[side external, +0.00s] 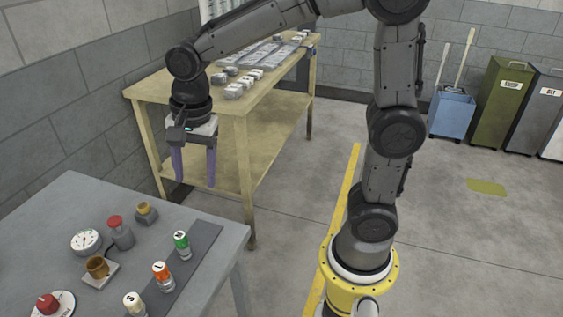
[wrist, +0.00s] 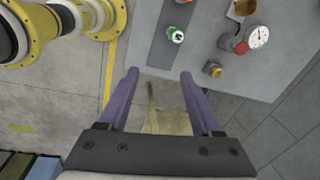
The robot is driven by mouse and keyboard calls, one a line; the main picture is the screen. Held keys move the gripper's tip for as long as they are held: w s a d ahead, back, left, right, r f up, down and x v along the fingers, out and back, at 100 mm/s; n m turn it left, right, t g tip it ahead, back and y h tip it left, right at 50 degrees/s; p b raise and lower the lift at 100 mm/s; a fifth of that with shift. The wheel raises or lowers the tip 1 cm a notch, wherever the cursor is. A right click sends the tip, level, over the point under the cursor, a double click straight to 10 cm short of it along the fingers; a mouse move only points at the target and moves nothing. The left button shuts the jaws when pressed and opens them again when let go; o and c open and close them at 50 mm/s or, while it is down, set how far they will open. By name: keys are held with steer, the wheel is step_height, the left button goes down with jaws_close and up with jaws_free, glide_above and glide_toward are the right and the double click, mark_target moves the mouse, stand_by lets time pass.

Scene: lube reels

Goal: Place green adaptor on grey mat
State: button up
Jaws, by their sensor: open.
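In the wrist view the green adaptor (wrist: 176,35) is seen from above on the mat (wrist: 162,57), ahead of the fingers. My gripper (side external: 194,181) has two purple fingers pointing down. It is open and empty, above and beyond the table's far edge. The fingers also show in the wrist view (wrist: 160,74), apart with nothing between them.
An orange cylinder (side external: 162,275) and a cream one (side external: 134,304) stand in line with the adaptor. A white gauge (side external: 86,242), a red-topped grey part (side external: 120,232), a brass-topped fitting (side external: 146,213) and a brass cup (side external: 98,267) are left. A wooden bench (side external: 240,125) stands behind.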

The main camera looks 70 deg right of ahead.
steer(key=s+d+r+n+t, duration=0.1)
steer(key=s+d+n+t, duration=0.1)
steer(key=s+n, duration=0.5)
steer(key=s+d+r+n+t, duration=0.1)
steer(key=s+d+n, duration=0.3)
steer(key=s+n, duration=0.4)
steer(key=shift+s+r+t, duration=0.15)
steer(key=shift+s+t, duration=0.35)
steer(key=shift+s, duration=0.4)
